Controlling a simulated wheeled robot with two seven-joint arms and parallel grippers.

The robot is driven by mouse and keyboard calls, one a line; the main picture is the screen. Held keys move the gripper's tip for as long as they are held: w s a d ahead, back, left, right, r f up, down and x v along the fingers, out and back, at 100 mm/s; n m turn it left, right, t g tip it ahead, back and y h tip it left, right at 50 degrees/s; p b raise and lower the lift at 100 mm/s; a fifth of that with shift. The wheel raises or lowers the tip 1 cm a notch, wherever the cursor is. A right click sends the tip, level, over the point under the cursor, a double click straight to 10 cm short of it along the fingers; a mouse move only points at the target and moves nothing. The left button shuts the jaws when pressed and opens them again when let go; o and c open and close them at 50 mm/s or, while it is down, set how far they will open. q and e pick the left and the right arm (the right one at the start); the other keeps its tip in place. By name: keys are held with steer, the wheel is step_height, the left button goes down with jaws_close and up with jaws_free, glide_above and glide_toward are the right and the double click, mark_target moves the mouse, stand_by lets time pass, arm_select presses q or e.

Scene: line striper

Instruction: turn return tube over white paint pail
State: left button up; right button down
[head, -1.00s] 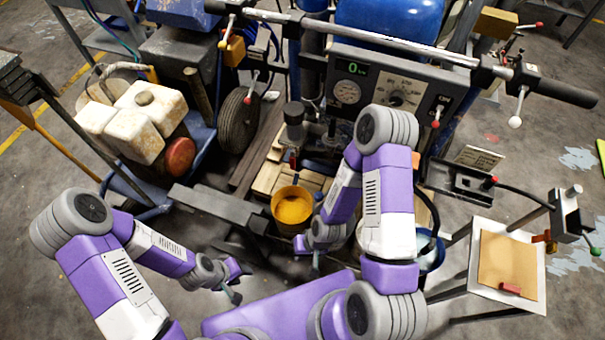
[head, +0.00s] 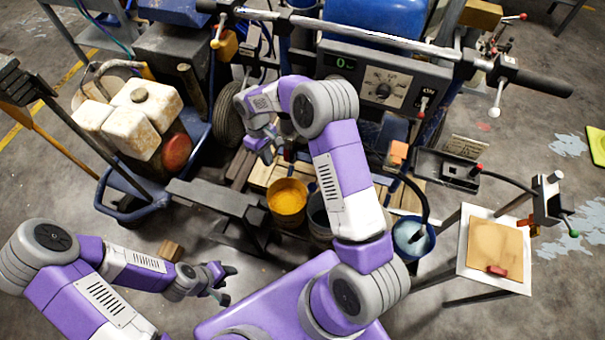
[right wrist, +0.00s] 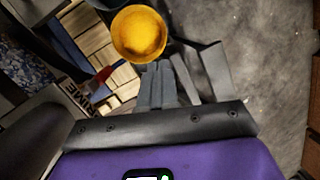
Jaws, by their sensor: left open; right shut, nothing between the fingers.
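The white paint pail (head: 412,237) is blue outside, with pale paint inside, right of my right arm; a dark hose bends down into it. A yellow paint pail (head: 287,202) stands left of it and shows at the top of the right wrist view (right wrist: 139,34). A small red part (right wrist: 103,75) shows beside the yellow pail; I cannot tell whether it belongs to the return tube, which I cannot make out clearly. My right gripper (head: 268,148) is shut and empty, up behind the yellow pail. My left gripper (head: 222,284) is open and empty at lower left.
A grey pail (head: 319,217) stands between the yellow and white pails. The striper's control panel (head: 383,80) and handlebar lie behind. A small stand (head: 496,252) is at right. A dark beam (head: 215,203) lies left of the pails.

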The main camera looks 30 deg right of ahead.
steer(key=w+d+r+h, duration=0.1)
steer(key=d+r, duration=0.1)
steer(key=r, duration=0.3)
steer(key=w+d+r+h, duration=0.1)
steer(key=w+d+r, duration=0.1)
steer(key=r, duration=0.3)
steer(key=s+d+f+b, duration=0.2)
steer(key=s+f, duration=0.3)
steer(key=f, duration=0.4)
steer(key=s+d+f+b, duration=0.2)
steer(key=s+f, duration=0.3)
steer(key=f, duration=0.4)
steer(key=shift+s+d+f+g+b, duration=0.2)
steer(key=shift+d+f+g+b, duration=0.05)
steer(key=shift+g+b, duration=0.15)
steer(key=shift+s+a+n, duration=0.1)
steer(key=shift+n, duration=0.2)
